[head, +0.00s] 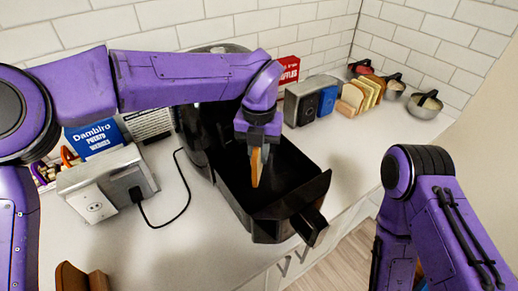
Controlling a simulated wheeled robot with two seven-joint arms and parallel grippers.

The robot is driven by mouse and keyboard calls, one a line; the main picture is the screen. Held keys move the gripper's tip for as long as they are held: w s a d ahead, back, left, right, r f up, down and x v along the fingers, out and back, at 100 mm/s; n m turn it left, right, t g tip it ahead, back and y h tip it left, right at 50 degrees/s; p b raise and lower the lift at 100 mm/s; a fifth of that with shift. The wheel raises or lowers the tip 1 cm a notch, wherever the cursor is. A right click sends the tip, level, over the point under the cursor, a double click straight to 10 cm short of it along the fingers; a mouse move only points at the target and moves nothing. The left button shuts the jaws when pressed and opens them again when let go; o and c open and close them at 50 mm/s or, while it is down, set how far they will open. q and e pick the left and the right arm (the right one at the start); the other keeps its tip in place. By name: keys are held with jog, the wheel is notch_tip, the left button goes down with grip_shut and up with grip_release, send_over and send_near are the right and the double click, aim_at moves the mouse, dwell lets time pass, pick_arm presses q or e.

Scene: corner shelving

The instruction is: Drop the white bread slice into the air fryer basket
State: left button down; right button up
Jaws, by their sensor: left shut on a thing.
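My left gripper (258,146) is shut on the bread slice (256,170), which hangs upright below the fingers. The slice shows nearly edge-on as a narrow orange-brown strip; its white face cannot be made out. The black air fryer basket (285,212) is pulled out, with its handle (310,226) toward the front right. The gripper and slice are over the basket's open inside, near its back left part. Whether the slice touches the basket floor cannot be told. The air fryer body (190,140) stands behind, partly hidden by my left arm. My right arm shows at the right, but its gripper is out of view.
A power outlet box (95,205) with a black cord stands left of the basket. A blue box (95,138) is behind it. A toaster (300,103), several bread slices in a row (360,95) and bowls (424,106) line the back right. Counter right of the basket is clear.

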pick_arm(q)
jog(key=c, duration=1)
grip_release()
jog(key=shift+s, duration=0.1)
jog(key=shift+r, duration=0.2)
notch_tip(320, 180, up, 10)
jog(key=shift+r+b, duration=0.2)
jog(key=shift+b, duration=0.2)
